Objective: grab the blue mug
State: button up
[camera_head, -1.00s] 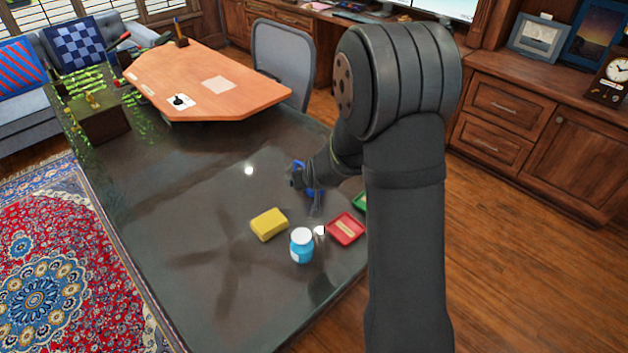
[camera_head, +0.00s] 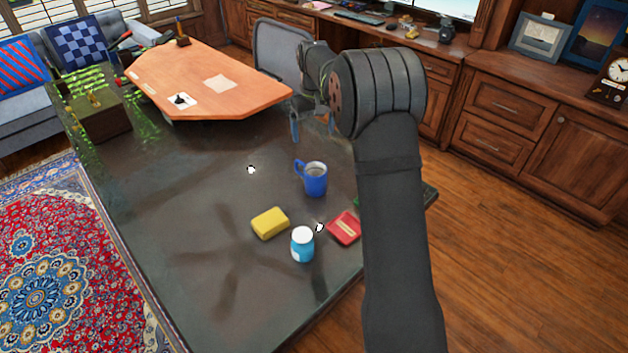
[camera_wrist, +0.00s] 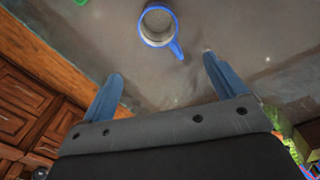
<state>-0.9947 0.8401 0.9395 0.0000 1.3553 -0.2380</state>
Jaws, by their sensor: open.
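The blue mug (camera_head: 314,180) stands upright on the dark table, with its handle on the left in the head view. In the wrist view the mug (camera_wrist: 157,27) is seen from above at the top, its handle pointing down toward the space between my fingers. My gripper (camera_head: 312,126) is open and empty, above the table and beyond the mug in the head view. In the wrist view my gripper (camera_wrist: 162,68) shows two blue fingers spread wide, apart from the mug.
A yellow block (camera_head: 270,223), a blue jar with a white lid (camera_head: 302,244) and a red box (camera_head: 345,228) lie nearer on the dark table (camera_head: 200,260). A wooden tabletop (camera_head: 205,85) and a grey chair (camera_head: 284,60) are behind.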

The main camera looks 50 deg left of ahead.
send_over(315, 174)
jog(key=s+d, duration=0.1)
jog(key=s, duration=0.1)
notch_tip(315, 174, down, 12)
jog(key=shift+d+f, duration=0.2)
jog(key=shift+f, duration=1.1)
jog(key=shift+d+f, duration=0.2)
jog(key=shift+f, duration=1.1)
jog(key=c, duration=1.2)
jog(key=shift+c, duration=0.2)
jog(key=shift+r, duration=0.1)
